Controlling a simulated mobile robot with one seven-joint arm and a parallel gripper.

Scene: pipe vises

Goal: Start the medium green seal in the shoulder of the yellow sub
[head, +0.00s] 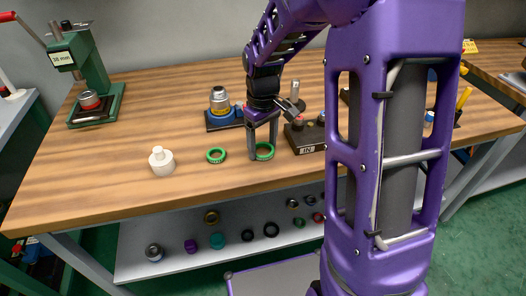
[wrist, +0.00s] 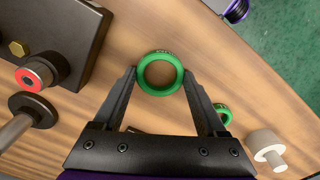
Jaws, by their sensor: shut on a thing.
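My gripper (head: 262,150) is low over the wooden bench, its two fingers on either side of a green seal (head: 264,155). In the wrist view, my gripper (wrist: 159,74) has its fingertips against opposite sides of this green seal (wrist: 160,54), whose top carries small unreadable marking. I cannot tell surely which is the medium one. A sub with a yellow band (head: 220,106) stands upright in a blue-and-black holder behind the seals; its shoulder is too small to make out.
A white knobbed piece (head: 161,161) stands on the bench at left. A dark block marked "IN" (head: 306,138) is close right of my gripper. A green press (head: 85,70) stands at the far left. Several rings lie on the shelf below. The front left bench is clear.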

